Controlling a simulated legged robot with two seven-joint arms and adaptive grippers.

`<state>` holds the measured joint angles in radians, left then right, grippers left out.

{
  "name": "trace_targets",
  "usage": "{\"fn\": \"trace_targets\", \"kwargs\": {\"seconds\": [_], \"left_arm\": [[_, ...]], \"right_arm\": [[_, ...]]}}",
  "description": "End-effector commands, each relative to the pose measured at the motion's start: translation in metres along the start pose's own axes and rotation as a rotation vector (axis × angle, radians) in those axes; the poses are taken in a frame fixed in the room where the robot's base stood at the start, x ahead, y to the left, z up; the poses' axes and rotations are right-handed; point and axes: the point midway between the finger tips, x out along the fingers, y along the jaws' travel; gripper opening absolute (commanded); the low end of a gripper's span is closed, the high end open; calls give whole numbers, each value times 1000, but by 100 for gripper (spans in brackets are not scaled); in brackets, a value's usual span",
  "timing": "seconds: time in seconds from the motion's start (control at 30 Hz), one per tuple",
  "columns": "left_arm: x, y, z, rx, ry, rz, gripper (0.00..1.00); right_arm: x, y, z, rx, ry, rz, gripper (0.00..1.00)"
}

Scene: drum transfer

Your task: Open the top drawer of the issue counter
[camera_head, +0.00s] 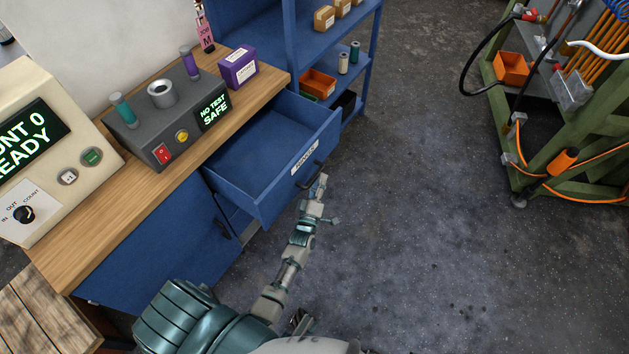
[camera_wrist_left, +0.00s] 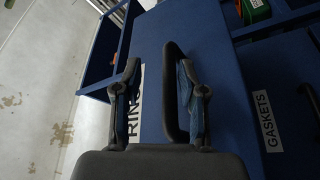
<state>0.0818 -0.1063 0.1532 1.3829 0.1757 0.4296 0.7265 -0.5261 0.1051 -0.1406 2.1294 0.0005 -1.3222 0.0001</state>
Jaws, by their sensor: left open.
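The issue counter (camera_head: 150,220) has a wooden top and blue body. Its top drawer (camera_head: 262,150) is pulled well out and looks empty inside. The drawer front carries a white label, partly readable as "RING" in the left wrist view, and a dark handle (camera_head: 309,180). My left gripper (camera_head: 318,188) is at the drawer front by the handle. In the left wrist view, the left gripper (camera_wrist_left: 158,80) has its fingers apart, with the dark handle (camera_wrist_left: 172,55) between them, close to the right finger.
A tester box (camera_head: 165,115), a purple box (camera_head: 238,67) and a count display (camera_head: 40,150) stand on the counter. Blue shelving (camera_head: 300,50) stands behind. A green-framed cart (camera_head: 560,130) with hoses is at the right. The floor between is clear.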

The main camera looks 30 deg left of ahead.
Motion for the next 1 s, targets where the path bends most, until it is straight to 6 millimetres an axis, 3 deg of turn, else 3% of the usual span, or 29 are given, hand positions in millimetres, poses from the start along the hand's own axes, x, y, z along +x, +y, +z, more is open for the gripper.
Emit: {"fn": "trace_targets", "kwargs": {"seconds": [0.07,0.17,0.5,0.7,1.0], "left_arm": [[-1,-3,-2,-2,0,-1,41],[-10,-6,-3,-5,-1,-4,41],[-82,-7,-2,-7,-3,-6,41],[-112,-2,2,-1,-2,-3,41],[-119,-4,0,-5,0,-3,41]], "right_arm": [[1,11,4,-2,-5,12,40],[0,8,3,-3,-4,14,40],[0,4,2,-2,-4,13,40],[1,8,2,-1,-3,6,40],[0,5,2,-1,-4,11,40]]}}
